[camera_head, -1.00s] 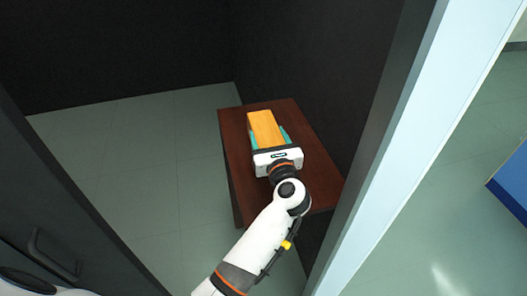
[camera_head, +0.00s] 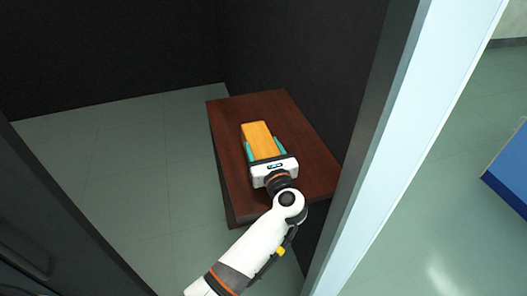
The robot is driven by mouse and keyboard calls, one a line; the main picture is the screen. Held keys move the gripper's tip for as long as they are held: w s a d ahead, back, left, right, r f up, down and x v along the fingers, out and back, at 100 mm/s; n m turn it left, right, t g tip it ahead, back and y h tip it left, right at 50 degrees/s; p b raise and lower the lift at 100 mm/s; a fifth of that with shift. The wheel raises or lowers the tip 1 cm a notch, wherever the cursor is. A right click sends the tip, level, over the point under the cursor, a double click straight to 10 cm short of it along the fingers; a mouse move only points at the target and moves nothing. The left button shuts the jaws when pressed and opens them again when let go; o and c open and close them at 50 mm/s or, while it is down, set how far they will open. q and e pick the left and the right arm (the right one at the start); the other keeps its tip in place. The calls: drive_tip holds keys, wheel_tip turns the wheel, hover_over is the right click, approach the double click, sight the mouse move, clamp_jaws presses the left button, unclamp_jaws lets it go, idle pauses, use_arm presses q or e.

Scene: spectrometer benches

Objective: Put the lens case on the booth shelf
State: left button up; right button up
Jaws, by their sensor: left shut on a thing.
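The lens case (camera_head: 259,138) is an orange-yellow box. My left gripper (camera_head: 265,148) is shut on it, with a teal finger along each side. The case is over the top of the booth shelf (camera_head: 298,125), a dark red-brown wooden surface against the dark wall. I cannot tell whether the case touches the shelf or hangs just above it. My right gripper is not in view.
A pale door frame post (camera_head: 415,140) stands just right of the shelf and my arm. A dark door with a handle (camera_head: 35,262) is at the lower left. Clear grey-green floor (camera_head: 140,150) lies left of the shelf. A blue object (camera_head: 508,170) is at the far right.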

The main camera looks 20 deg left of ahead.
use_arm(q)
drive_tip(key=o, duration=1.2)
drive_tip(key=shift+r, duration=0.1)
drive_tip(key=v, duration=0.6)
drive_tip(key=shift+s+d, duration=0.45)
drive_tip(key=shift+s, duration=0.25)
